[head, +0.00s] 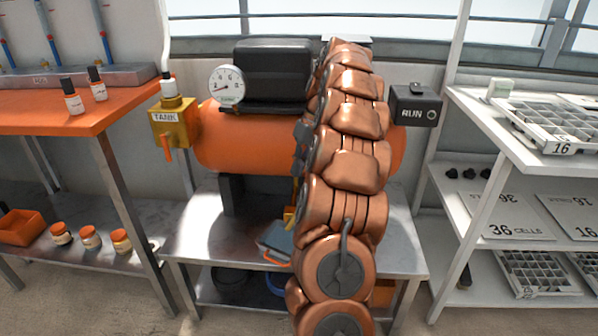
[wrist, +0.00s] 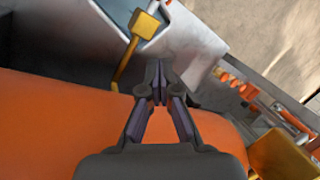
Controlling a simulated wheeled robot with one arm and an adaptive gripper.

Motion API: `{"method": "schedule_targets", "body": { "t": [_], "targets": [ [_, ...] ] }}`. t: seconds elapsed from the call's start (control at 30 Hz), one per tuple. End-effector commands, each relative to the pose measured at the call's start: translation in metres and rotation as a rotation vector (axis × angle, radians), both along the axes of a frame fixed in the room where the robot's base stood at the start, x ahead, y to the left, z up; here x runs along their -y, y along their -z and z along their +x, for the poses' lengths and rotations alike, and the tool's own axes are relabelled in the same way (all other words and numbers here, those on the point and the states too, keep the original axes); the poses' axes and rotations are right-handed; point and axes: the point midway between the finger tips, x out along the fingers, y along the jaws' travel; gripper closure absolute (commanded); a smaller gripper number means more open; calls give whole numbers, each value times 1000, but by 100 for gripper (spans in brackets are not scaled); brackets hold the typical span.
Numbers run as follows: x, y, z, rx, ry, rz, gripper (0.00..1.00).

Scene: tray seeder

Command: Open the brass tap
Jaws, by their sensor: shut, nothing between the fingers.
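A small brass block (wrist: 145,25) with a thin brass rod (wrist: 127,60) shows near the top of the wrist view, below the orange tank (wrist: 60,125). I take it for the brass tap. In the head view only a yellow sliver under the tank (head: 289,217) shows beside my arm, which hides the rest. My gripper (wrist: 158,78) is shut and empty, with its tips close to the rod's lower end on the right. I cannot tell whether they touch. A larger brass block labelled TANK (head: 172,123) with an orange lever (head: 167,150) is at the tank's left end.
A round gauge (head: 227,85) and a black motor housing (head: 272,72) stand on top of the tank. A metal bench (head: 205,235) stands below. An orange table (head: 110,105) and white shelves (head: 465,100) flank it.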

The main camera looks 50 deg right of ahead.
Motion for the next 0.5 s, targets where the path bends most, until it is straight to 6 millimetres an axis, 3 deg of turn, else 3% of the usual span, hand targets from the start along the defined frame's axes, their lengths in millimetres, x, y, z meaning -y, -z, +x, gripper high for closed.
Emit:
{"method": "schedule_targets", "body": {
  "t": [0.5],
  "targets": [
    [-26,73,7,-2,-1,2,100]
  ]
}}
